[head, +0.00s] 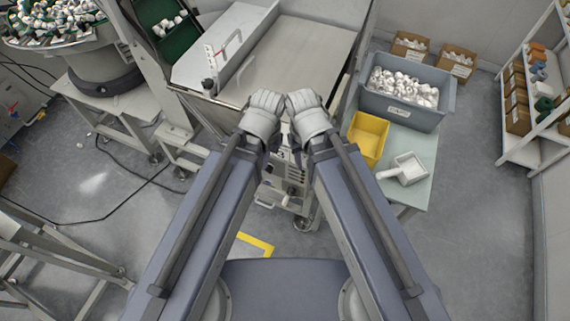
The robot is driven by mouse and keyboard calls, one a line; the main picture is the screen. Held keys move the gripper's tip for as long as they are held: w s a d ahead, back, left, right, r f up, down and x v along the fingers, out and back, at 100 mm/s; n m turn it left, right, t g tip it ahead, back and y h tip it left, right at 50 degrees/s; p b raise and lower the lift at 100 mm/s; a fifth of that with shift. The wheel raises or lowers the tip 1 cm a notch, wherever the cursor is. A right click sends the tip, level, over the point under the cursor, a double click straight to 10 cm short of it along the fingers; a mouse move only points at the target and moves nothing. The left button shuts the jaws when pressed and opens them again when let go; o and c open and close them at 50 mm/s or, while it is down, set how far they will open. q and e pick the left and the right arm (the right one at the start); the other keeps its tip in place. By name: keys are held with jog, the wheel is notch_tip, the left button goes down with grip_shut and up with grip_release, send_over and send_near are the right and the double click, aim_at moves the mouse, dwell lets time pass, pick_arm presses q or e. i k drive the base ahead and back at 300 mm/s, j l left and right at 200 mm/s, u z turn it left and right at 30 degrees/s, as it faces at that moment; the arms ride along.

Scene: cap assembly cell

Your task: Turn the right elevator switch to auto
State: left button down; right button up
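A light control panel (290,186) with small dark knobs and sockets shows low on the front of the metal machine, between my two forearms. My arms hide much of it. I cannot tell which knob is the right elevator switch, nor its setting. My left gripper (265,103) and my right gripper (303,103) are side by side, close together or touching, above the panel in the picture, in front of the machine's flat metal top (296,60). Their fingertips are too small and folded to tell whether they are open or shut. I see nothing held.
At right, a pale table (412,145) bears a grey bin (450,108) of white caps, a yellow bin (369,138) and a white scoop (409,170). A shelf (548,125) stands far right. A round parts feeder (80,43) is at left. Grey floor is open at right.

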aim_at(270, 169)
jog(key=k+l+u, duration=0.1)
jog(key=l, duration=0.25)
jog(key=k+l+u, duration=0.15)
jog(key=l, duration=0.2)
jog(key=k+l+u, duration=0.1)
jog(key=l, duration=0.25)
jog(key=k+l+u, duration=0.15)
jog(key=l, duration=0.15)
